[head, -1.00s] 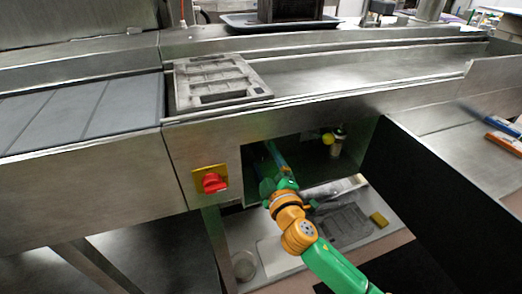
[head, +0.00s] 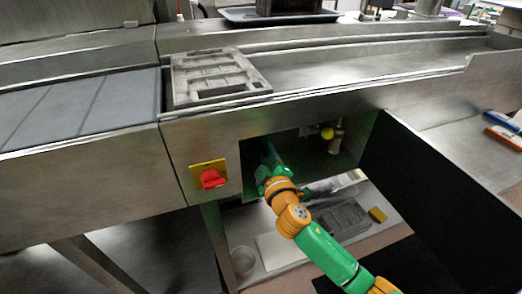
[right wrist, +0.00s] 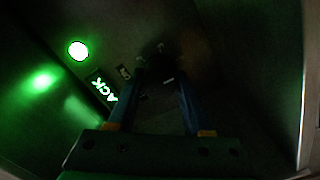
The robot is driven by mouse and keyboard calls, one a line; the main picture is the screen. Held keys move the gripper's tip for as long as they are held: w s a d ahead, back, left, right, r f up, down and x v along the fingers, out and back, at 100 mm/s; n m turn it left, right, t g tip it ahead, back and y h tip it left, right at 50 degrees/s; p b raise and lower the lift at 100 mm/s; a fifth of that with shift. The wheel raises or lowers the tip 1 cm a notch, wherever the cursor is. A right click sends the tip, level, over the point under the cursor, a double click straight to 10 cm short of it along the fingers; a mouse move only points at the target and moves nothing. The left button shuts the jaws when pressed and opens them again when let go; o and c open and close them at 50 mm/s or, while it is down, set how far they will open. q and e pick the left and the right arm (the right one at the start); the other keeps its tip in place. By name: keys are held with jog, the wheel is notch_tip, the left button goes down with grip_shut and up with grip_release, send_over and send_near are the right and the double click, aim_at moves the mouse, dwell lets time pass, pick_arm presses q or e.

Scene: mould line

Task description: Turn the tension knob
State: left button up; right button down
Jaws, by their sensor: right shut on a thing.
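My right arm reaches into a dark opening (head: 310,158) in the front of the steel machine. My right gripper (head: 269,153) is inside it, partly in shadow. In the right wrist view, its two blue fingers (right wrist: 160,80) stand a little apart, shut on a dark thing between their tips. This is apparently the tension knob (right wrist: 160,60), but its shape and any marking are too dark to make out. My left gripper is not in view.
A green lit round lamp (right wrist: 78,50) and an "ACK" label (right wrist: 104,90) are beside the fingers. A red switch (head: 210,178) is left of the opening; a yellow ball-shaped part (head: 327,133) is inside it. A black panel (head: 440,190) stands at right. A grey mould (head: 220,76) lies above.

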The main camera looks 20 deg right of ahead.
jog(key=m, duration=0.2)
jog(key=shift+m, duration=0.4)
jog(key=m, duration=0.2)
jog(key=shift+r+m+p, duration=0.1)
jog(key=shift+m+p, duration=0.2)
jog(key=m, duration=0.2)
jog(key=shift+m+p, duration=0.3)
jog(key=shift+p, duration=0.1)
jog(key=shift+m+y+p, duration=0.4)
jog(key=shift+m+p, duration=0.35)
jog(key=shift+m, duration=0.85)
jog(key=shift+c, duration=1.6)
grip_release()
